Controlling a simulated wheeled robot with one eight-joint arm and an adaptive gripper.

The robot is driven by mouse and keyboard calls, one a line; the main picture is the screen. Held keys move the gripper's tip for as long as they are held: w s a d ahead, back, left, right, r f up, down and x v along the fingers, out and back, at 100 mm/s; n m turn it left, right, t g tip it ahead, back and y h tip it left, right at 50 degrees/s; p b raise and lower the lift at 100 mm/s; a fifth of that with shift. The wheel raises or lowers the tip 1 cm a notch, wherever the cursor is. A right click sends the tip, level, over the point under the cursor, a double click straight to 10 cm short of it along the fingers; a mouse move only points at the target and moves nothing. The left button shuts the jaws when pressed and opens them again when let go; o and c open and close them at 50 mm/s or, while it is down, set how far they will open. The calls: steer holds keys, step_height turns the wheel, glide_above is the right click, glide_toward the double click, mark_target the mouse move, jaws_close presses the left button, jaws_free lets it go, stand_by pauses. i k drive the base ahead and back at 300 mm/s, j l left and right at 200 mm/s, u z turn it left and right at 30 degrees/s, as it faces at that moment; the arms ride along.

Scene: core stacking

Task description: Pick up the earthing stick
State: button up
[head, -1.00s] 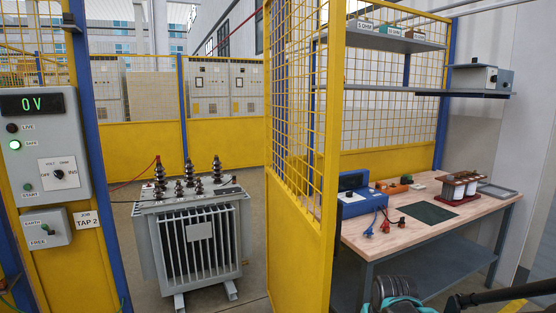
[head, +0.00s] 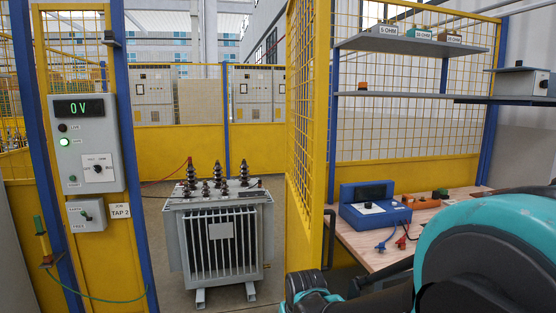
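The earthing stick (head: 42,241) is at the left edge of the head view, upright and slightly tilted. It has a green upper part and a yellow part below, and it sits at a small brown holder low by the blue post. A green cable (head: 105,298) runs from near its foot along the bottom to the right. My gripper cannot be made out; only teal and dark links of my arm show at the lower right, far across the view from the stick.
A control panel (head: 86,158) reading 0 V, with a green lamp lit, hangs right of the stick; an earth/free switch box (head: 87,215) is below. A grey transformer (head: 220,245) stands behind the opening. A yellow mesh partition (head: 309,130) and a workbench (head: 352,246) are at right.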

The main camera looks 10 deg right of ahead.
mark_target(47, 258)
steer(key=l+u, duration=0.15)
steer(key=l, duration=0.6)
steer(key=l+u, duration=0.15)
steer(key=l, duration=0.65)
steer(key=k+l+u, duration=0.2)
steer(key=l, duration=0.55)
steer(key=j+u, duration=0.1)
steer(key=j, duration=1.15)
steer(key=i+j+u, duration=0.1)
steer(key=j, duration=1.15)
steer(key=i+j+u, duration=0.15)
steer(key=i+j, duration=0.45)
steer(key=i+j+u, duration=0.1)
steer(key=i+j, duration=0.4)
steer(key=i, duration=0.5)
steer(key=i+l+z, duration=0.1)
steer(key=z, duration=0.4)
steer(key=i+z, duration=0.15)
steer(key=z, duration=0.3)
steer(key=i+z, duration=0.15)
steer(key=z, duration=0.35)
